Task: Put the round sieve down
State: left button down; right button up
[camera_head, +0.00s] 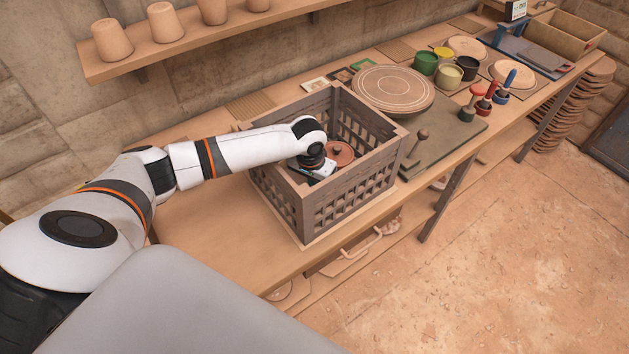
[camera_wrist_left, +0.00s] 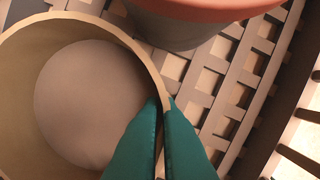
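The round sieve (camera_wrist_left: 90,100), a cream ring with a grey round bottom, fills the left of the left wrist view. My left gripper (camera_wrist_left: 165,100) has its two teal fingers close together on the sieve's right wall, one inside and one outside; it is shut on the rim. In the head view the left gripper's wrist (camera_head: 316,166) reaches down into the grey lattice crate (camera_head: 352,208); the fingers and sieve are hidden there. I cannot tell whether the sieve touches the crate floor. My right gripper is not in view.
A pot with a terracotta top (camera_wrist_left: 205,10) stands close beside the sieve in the crate; its reddish top (camera_head: 341,152) shows in the head view. The crate's slatted walls surround the gripper. A round board (camera_head: 392,90) and several cups stand farther right on the bench.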

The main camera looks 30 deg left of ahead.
pick_arm(q)
jog(key=c, duration=1.6)
grip_release()
jog(key=shift+f, duration=0.1)
jog(key=shift+c, duration=0.2)
notch_tip(320, 180, up, 12)
jog(key=s+b, duration=0.1)
jog(key=shift+s, duration=0.4)
